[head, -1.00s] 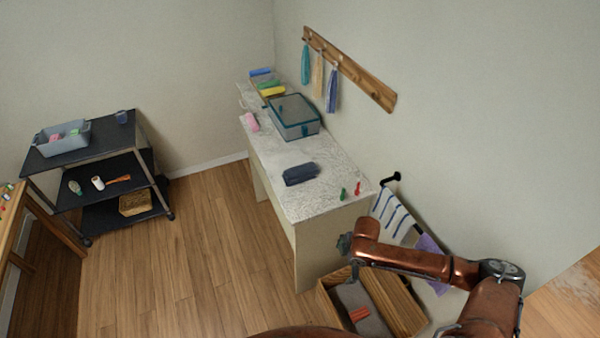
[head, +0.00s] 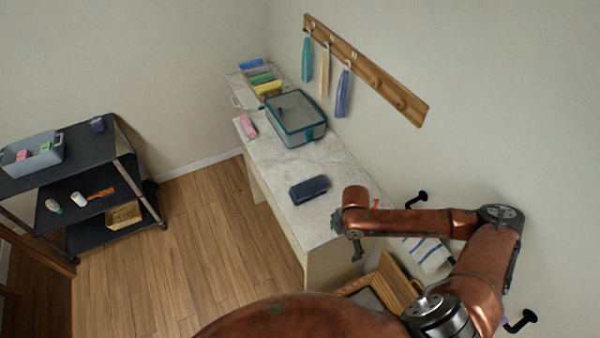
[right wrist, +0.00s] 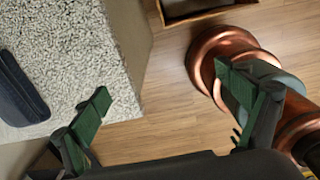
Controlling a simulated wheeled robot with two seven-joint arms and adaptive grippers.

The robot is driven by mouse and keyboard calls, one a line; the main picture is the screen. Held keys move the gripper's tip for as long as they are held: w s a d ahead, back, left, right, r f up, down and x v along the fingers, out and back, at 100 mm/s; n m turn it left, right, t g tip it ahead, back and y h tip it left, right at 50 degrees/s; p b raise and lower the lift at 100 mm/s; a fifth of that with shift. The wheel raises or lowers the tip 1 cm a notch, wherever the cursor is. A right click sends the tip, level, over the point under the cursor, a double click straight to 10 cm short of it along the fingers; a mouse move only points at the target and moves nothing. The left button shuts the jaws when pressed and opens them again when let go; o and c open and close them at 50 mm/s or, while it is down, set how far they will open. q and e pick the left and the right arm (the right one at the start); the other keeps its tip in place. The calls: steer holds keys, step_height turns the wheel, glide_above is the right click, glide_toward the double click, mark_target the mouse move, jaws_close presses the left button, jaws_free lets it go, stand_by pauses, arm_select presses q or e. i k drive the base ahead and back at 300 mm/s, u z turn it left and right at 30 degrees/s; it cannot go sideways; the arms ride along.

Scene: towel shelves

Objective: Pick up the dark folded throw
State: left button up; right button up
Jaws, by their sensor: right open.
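The dark folded throw (head: 309,189) lies flat on the pale speckled counter (head: 297,165), near its front end. It also shows in the right wrist view at the left edge (right wrist: 20,90), partly cut off. My right gripper (head: 357,250) is beside the counter's near end, to the right of the throw and apart from it. In the right wrist view its green-padded fingers (right wrist: 168,92) are spread with nothing between them. My left gripper is not in view.
A teal-edged clear box (head: 295,118) and a pink roll (head: 247,126) sit farther back on the counter. A peg rail (head: 365,70) with hanging towels is on the wall. A wooden crate (head: 400,283) stands below the counter's near end. A dark cart (head: 85,158) stands at left.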

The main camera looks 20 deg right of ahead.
mark_target(302, 192)
steer(key=i, duration=1.05)
